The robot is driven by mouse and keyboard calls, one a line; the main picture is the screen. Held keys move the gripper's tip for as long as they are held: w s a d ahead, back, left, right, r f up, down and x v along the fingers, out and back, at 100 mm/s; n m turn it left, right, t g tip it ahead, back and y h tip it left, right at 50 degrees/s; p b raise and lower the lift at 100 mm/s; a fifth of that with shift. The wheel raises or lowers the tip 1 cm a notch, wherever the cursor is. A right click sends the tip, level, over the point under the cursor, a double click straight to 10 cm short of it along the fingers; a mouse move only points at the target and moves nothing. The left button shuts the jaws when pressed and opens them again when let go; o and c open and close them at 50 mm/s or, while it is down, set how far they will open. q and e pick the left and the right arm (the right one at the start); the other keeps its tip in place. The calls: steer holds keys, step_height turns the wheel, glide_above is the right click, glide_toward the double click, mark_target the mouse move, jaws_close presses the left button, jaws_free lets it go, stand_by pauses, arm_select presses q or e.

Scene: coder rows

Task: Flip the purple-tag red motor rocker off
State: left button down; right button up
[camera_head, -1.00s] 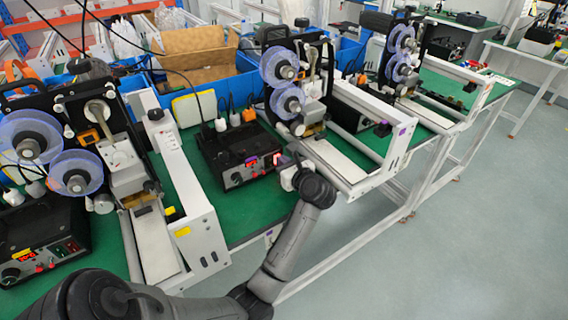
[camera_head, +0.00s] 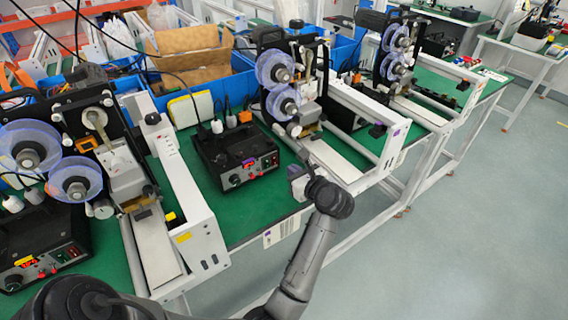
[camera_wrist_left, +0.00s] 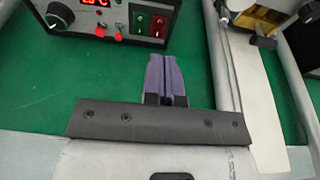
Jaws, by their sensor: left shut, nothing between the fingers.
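The black control box (camera_head: 235,158) in the middle of the head view carries a purple tag (camera_head: 249,161). Its front panel shows in the left wrist view with a dial (camera_wrist_left: 59,17), a red display, two red toggles, a green rocker (camera_wrist_left: 138,22) and the red motor rocker (camera_wrist_left: 159,26) at the right end. I cannot tell which way the rocker is tipped. My left gripper (camera_head: 297,180) is just in front of the panel's right end. In the wrist view its purple fingers (camera_wrist_left: 165,80) are shut and empty, apart from the rocker. My right gripper is not in view.
A similar box (camera_head: 42,240) with a yellow tag stands at the left. Reel machines (camera_head: 283,88) with white rails flank the middle box. Green mat (camera_head: 262,200) is bare in front of it. Blue bins (camera_head: 237,83) stand behind.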

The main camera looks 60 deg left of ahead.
arm_select(q)
steer(key=shift+v, duration=2.2)
